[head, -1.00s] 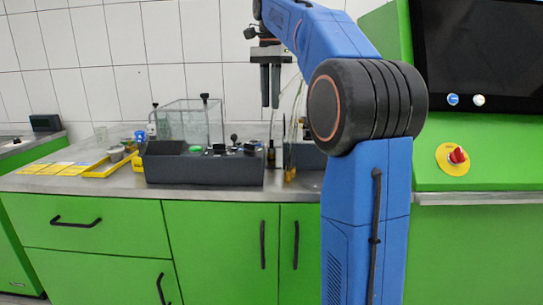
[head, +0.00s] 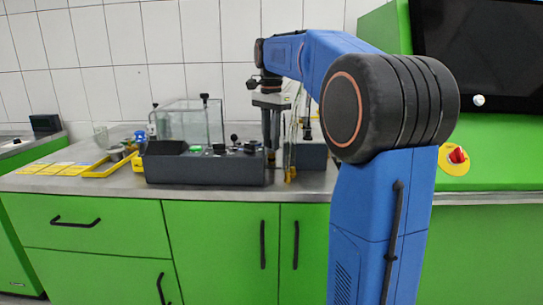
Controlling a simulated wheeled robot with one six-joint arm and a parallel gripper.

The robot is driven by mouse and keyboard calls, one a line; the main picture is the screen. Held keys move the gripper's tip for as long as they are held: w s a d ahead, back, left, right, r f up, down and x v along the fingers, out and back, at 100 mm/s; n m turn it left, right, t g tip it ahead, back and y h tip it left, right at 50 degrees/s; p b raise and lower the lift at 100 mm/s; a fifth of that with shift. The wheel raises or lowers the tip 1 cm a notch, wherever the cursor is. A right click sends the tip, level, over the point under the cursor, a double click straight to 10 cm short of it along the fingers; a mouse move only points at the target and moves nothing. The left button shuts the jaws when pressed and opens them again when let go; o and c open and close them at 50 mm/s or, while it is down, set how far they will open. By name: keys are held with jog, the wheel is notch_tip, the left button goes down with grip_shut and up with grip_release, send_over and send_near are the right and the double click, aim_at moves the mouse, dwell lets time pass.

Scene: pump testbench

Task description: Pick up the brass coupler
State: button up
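My gripper (head: 271,146) points straight down at the back of the worktop, just behind the right end of the dark control console (head: 205,170). Its two dark fingers hang close together, and the gap between them is too small to judge. I cannot make out the brass coupler with certainty. A small yellowish, brass-coloured upright piece (head: 290,173) stands just right of the gripper, apart from it in the picture.
A clear tank (head: 190,120) stands behind the console. A yellow tray (head: 108,167) and small items lie on the left of the steel worktop (head: 70,183). Thin upright tubes stand right of the gripper. A green cabinet with a red stop button (head: 458,156) is at right.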

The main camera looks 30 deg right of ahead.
aim_at(271, 156)
jog(key=shift+d+f, duration=0.15)
jog(key=shift+f, duration=1.95)
grip_shut()
